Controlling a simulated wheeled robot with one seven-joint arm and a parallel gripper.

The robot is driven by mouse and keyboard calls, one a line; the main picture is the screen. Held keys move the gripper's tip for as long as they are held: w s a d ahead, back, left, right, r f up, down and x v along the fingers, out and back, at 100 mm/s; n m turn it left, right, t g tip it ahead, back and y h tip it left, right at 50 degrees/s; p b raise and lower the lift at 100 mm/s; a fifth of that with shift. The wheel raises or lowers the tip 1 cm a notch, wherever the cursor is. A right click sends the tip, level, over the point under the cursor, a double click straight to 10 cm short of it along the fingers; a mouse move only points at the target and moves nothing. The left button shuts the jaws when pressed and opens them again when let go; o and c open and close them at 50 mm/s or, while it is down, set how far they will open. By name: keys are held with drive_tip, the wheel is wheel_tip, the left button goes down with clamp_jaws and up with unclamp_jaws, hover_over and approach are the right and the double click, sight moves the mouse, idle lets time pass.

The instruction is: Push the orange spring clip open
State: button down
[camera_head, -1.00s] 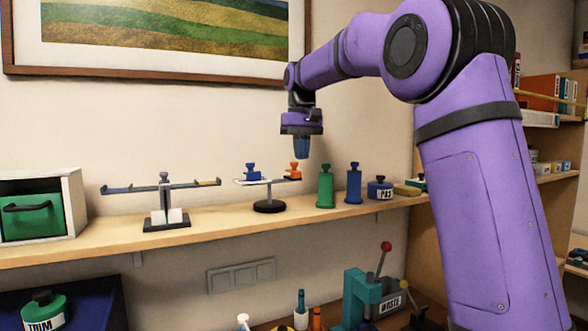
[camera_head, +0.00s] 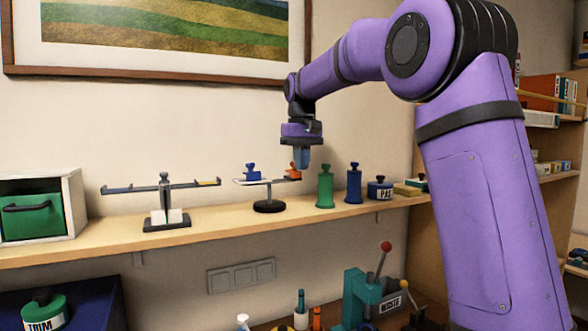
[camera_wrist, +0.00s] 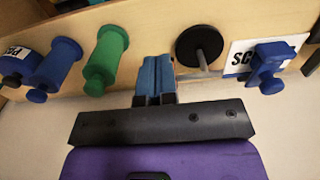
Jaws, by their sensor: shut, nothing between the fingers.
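In the wrist view, the shut blue fingers (camera_wrist: 155,76) stand in front of the clip's place and the clip is hidden or nearly so.
A grey balance (camera_head: 166,205) stands left on the shelf (camera_head: 225,223). The wall is close behind.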

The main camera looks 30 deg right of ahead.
drive_tip(key=shift+f, duration=0.15)
drive_tip(key=shift+w, duration=0.4)
drive_tip(key=shift+w+a+r, duration=0.1)
drive_tip(key=shift+w+r, duration=0.15)
drive_tip(key=shift+w, duration=0.85)
drive_tip(key=shift+w+a+r, duration=0.1)
drive_tip(key=shift+w+r, duration=0.1)
drive_tip(key=shift+w, duration=0.9)
drive_tip(key=shift+r, duration=0.1)
drive_tip(key=shift+s+d+r, duration=0.1)
drive_tip(key=shift+s+r, duration=0.05)
drive_tip(key=shift+r, duration=0.55)
drive_tip(key=shift+s+r, duration=0.15)
drive_tip(key=shift+r, duration=0.55)
drive_tip(key=shift+s+d+r, duration=0.1)
drive_tip(key=shift+s+r, duration=0.3)
drive_tip(key=shift+r, duration=0.3)
drive_tip(key=shift+s+r, duration=0.35)
drive_tip(key=shift+r, duration=0.35)
drive_tip(key=shift+s, duration=0.1)
